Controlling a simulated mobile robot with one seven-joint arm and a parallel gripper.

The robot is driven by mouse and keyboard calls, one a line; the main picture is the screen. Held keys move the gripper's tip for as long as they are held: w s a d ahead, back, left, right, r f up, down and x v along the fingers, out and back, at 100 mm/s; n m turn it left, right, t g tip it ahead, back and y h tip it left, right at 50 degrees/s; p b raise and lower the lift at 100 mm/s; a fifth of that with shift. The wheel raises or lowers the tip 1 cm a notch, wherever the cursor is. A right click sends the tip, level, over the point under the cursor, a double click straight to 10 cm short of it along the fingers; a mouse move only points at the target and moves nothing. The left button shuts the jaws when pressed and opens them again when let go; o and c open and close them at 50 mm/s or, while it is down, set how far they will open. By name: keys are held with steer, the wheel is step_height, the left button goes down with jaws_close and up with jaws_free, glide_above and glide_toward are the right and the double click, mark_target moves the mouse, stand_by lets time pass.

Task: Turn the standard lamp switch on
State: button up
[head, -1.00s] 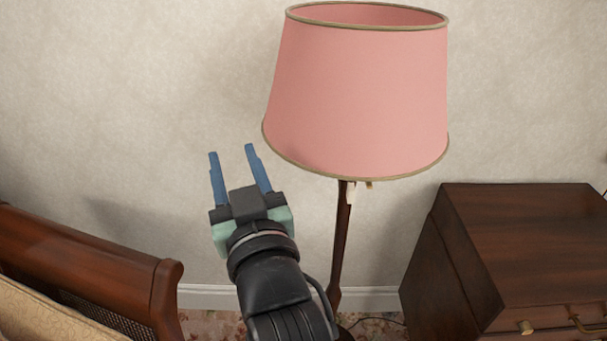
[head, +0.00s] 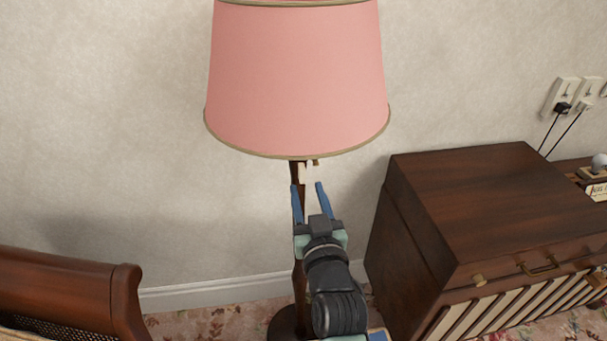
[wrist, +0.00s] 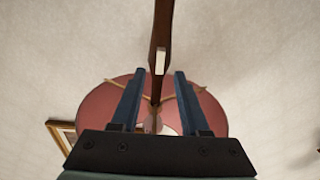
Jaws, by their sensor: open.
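The standard lamp has a pink shade (head: 297,80) with a gold trim and a dark wooden pole (head: 299,265). A small pale switch piece (head: 303,172) shows on the pole just under the shade, with a small brass bit beside it. My gripper (head: 308,187) is open and empty, just below the switch piece in the head view, its blue fingers pointing up. In the wrist view, the pale switch piece (wrist: 159,61) on the pole (wrist: 162,25) appears beyond and between the open fingertips (wrist: 157,75). The shade's underside (wrist: 105,105) is partly hidden by my gripper.
A dark wooden cabinet (head: 490,200) stands close to the right of the lamp. A wooden seat with a curved arm (head: 120,290) is at the lower left. Wall sockets with plugs (head: 563,105) are at the right. The wall left of the pole is clear.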

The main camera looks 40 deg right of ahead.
mark_target(303, 176)
steer(key=shift+x, duration=2.5)
jaws_close()
